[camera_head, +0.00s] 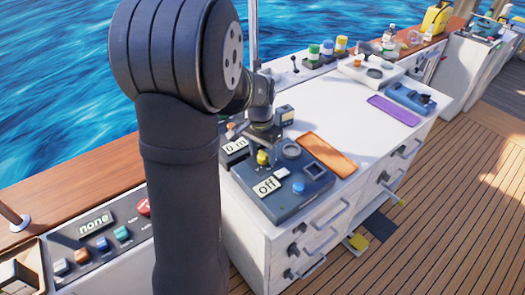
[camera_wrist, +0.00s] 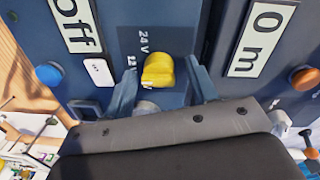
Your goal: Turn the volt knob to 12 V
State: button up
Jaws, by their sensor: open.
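The yellow volt knob (camera_wrist: 157,70) sits on a dark blue panel, with "24 V" printed beside it and a partly hidden "12" label near it in the wrist view. In the head view the knob (camera_head: 262,158) is just below my gripper (camera_head: 262,138). In the wrist view my gripper (camera_wrist: 161,76) is open, one finger on each side of the knob, with visible gaps. Whether the fingertips reach down around the knob is hard to tell. The panel's display (camera_wrist: 76,24) reads "off"; it also shows in the head view (camera_head: 267,186).
A blue button (camera_head: 298,187) and a round dial (camera_head: 291,150) share the panel (camera_head: 290,205). A neighbouring display (camera_wrist: 262,38) reads "0 m". An orange tray (camera_head: 328,155) and a purple tray (camera_head: 393,110) lie on the white cabinet top, which has free room between them.

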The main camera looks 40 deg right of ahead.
aim_at(260, 151)
jog(key=shift+r, duration=0.1)
notch_tip(260, 151, up, 17)
jog(key=shift+w, duration=0.4)
jog(key=shift+a, duration=0.1)
dwell(0.3)
jog(key=f, duration=1.1)
jog(key=s+f, duration=0.1)
jog(key=f, duration=0.5)
jog(key=shift+f, duration=0.15)
